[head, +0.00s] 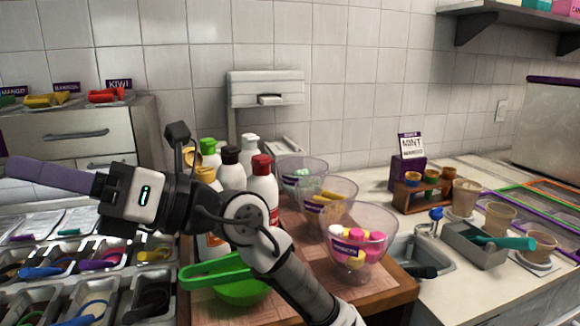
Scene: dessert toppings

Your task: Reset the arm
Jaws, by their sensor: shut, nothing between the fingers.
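My arm rises from the bottom middle and bends to the left. My gripper (18,168) is at the far left, its long purple-grey fingers closed together and pointing left. Nothing shows between the fingers. It is raised above the topping trays (75,262) and in front of the metal drawer cabinet (70,135). The arm's wrist and elbow hide part of the sauce bottles and the wooden board behind them.
Sauce bottles (263,185), a green scoop (240,291) and clear bowls of sweets (372,222) stand close around my arm. A sink (436,262), a wooden cone holder (412,199) and cups (467,196) are to the right. Open space lies above the arm.

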